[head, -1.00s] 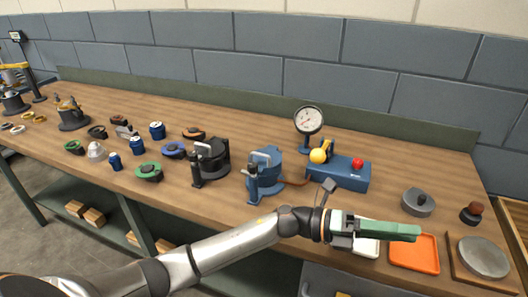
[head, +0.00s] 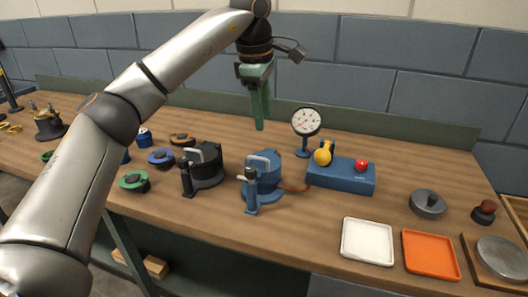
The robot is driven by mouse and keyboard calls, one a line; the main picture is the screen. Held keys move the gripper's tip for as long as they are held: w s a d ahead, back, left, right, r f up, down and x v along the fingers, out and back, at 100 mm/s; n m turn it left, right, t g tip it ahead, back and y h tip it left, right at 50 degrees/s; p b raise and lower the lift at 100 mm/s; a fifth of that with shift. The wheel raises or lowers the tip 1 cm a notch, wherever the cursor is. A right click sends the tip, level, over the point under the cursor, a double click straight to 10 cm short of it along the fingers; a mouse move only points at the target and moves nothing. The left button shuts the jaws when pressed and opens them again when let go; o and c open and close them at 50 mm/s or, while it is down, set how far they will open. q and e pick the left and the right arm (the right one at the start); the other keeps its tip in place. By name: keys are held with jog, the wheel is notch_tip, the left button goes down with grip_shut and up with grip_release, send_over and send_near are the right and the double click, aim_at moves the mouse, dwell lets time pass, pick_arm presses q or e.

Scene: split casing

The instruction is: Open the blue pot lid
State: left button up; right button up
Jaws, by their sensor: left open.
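The blue pot (head: 263,185) stands on the wooden bench near the middle of the head view. Its lid (head: 263,160) sits on top, with a light metal handle across it. A blue upright clamp or lever (head: 251,192) stands at its front left. My left gripper (head: 260,126) has green fingers that point down, in the air above and behind the pot, apart from it. From this angle the fingers overlap and the gap between them is hard to see. My right gripper is not in view.
White (head: 368,242) and orange (head: 430,255) trays lie at front right.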

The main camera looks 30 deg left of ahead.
pick_arm(q)
jog(key=a, duration=0.1)
jog(key=b, duration=0.1)
send_over(262, 171)
notch_tip(262, 171, down, 11)
jog(key=shift+s+f, duration=0.1)
jog(key=shift+f, duration=0.1)
jog(key=shift+c, duration=0.2)
grip_shut()
dwell(1.3)
